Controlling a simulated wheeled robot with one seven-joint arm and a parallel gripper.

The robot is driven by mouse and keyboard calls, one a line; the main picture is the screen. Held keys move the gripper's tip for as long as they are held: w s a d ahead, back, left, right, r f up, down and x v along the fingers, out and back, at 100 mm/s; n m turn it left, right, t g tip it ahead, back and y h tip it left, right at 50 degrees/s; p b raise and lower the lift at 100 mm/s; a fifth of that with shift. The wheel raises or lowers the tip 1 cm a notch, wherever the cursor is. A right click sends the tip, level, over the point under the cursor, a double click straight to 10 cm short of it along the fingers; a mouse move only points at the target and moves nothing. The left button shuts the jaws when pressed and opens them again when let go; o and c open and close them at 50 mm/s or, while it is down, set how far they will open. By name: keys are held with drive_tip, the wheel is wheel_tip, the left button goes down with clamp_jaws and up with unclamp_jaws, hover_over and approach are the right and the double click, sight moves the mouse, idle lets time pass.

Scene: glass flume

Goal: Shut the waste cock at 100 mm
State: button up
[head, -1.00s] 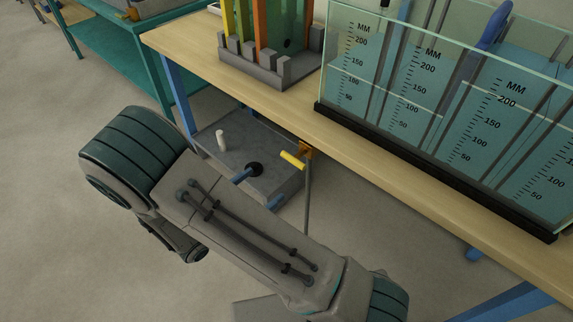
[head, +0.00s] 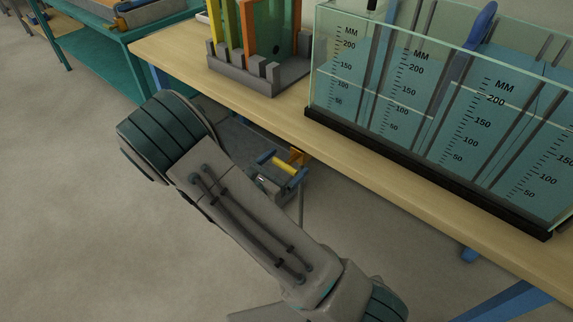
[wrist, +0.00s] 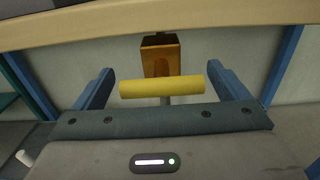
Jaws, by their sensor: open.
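The waste cock has a brass-orange body (wrist: 160,58) under the bench edge and a yellow handle (wrist: 161,88). The handle lies crosswise, roughly parallel to the bench edge. In the head view, the yellow handle (head: 284,166) shows beyond my arm. My gripper (wrist: 162,82) is open, with one blue-grey finger beyond each end of the handle; gaps show at both ends. In the head view, my gripper (head: 283,165) is at the handle. The glass flume (head: 440,130) on the bench holds bluish water behind several MM scales; I cannot read the level surely.
The wooden bench top (head: 400,185) overhangs the cock. A grey rack (head: 258,78) with coloured strips stands on it, left of the flume. Blue bench legs (wrist: 284,62) flank the space below. A teal bench (head: 110,50) is at the upper left. The floor is open at left.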

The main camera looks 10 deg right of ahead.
drive_tip(key=c, duration=1)
drive_tip(key=p, duration=0.1)
drive_tip(key=n+p, duration=0.1)
drive_tip(key=shift+r+n+p, duration=0.3)
drive_tip(key=shift+w+n+p, duration=0.1)
drive_tip(key=shift+n+p, duration=0.7)
drive_tip(key=shift+p, duration=0.05)
drive_tip(key=shift+f+n, duration=0.25)
drive_tip(key=shift+n, duration=0.15)
drive_tip(key=o, duration=1)
drive_tip(key=shift+a, duration=0.1)
